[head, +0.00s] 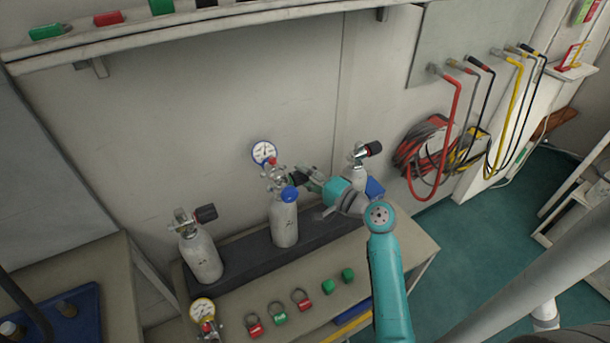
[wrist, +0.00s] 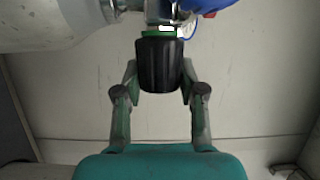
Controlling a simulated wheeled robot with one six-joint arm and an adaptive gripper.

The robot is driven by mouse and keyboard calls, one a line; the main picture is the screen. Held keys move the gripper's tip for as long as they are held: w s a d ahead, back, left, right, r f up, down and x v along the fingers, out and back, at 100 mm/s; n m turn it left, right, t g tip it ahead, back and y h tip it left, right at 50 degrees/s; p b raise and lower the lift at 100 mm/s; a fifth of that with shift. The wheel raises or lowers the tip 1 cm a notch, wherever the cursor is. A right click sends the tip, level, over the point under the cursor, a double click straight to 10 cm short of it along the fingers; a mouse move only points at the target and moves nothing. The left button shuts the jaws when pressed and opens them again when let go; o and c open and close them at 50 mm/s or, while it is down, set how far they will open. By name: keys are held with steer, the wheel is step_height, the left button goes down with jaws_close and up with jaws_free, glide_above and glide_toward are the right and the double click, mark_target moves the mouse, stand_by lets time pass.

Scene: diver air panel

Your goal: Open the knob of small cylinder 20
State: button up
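The middle small white cylinder (head: 284,222) stands upright on a dark rack, with a blue cap (head: 289,194) and a gauge (head: 264,152) by its valve. Its black knob (head: 298,178) points right, towards my gripper (head: 310,180). In the wrist view the black knob (wrist: 159,66), with a green band at its base, lies between the two fingers of my gripper (wrist: 159,82). The fingers appear to touch it on both sides. The cylinder's white body (wrist: 50,22) shows at top left there. I cannot read its number.
Another cylinder (head: 200,256) stands left on the dark rack (head: 250,255), and one (head: 355,178) stands right behind my arm. A loose gauge (head: 203,310), tags (head: 279,317) and green blocks (head: 347,275) lie on the bench. Hoses (head: 445,130) hang at right.

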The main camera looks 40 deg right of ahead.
steer(key=shift+f+t, duration=0.1)
steer(key=shift+t, duration=0.2)
steer(key=shift+c, duration=0.3)
steer(key=shift+n+t, duration=0.3)
steer(key=shift+t, duration=0.2)
steer(key=shift+n+t+y, duration=0.9)
steer(key=shift+n+t, duration=0.2)
steer(key=shift+t, duration=0.6)
steer(key=o, duration=1.2)
steer(key=shift+c, duration=0.2)
steer(key=v, duration=1.2)
steer(key=shift+f, duration=0.2)
